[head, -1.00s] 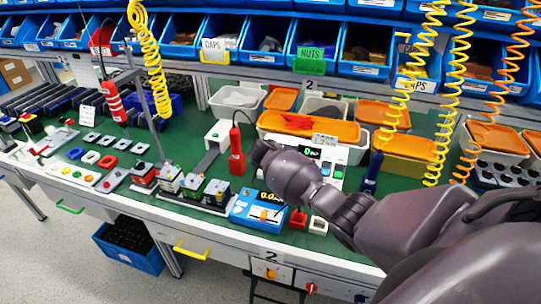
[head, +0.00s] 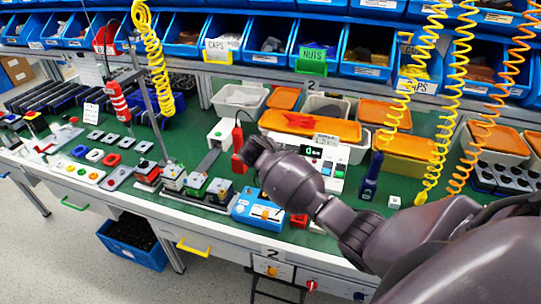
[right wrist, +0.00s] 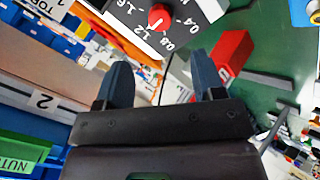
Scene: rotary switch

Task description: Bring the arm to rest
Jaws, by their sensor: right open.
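My right arm comes in from the right in the head view. Its gripper end (head: 250,155) is over the workbench beside the hanging red tool (head: 238,148); its fingers are hard to make out there. In the right wrist view my right gripper (right wrist: 163,80) is open, with two separate dark fingers and nothing held between them. Beyond the fingers is a red rotary knob (right wrist: 158,17) on a dark, numbered dial, not touched by them. The red tool also shows in the right wrist view (right wrist: 232,52), past the right finger. My left gripper is not in view.
A white panel with a display (head: 325,168) is behind the arm. Orange-lidded bins (head: 310,124) stand farther back. Yellow coiled hoses (head: 440,110) hang at right. Small switch parts (head: 95,155) lie on the left.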

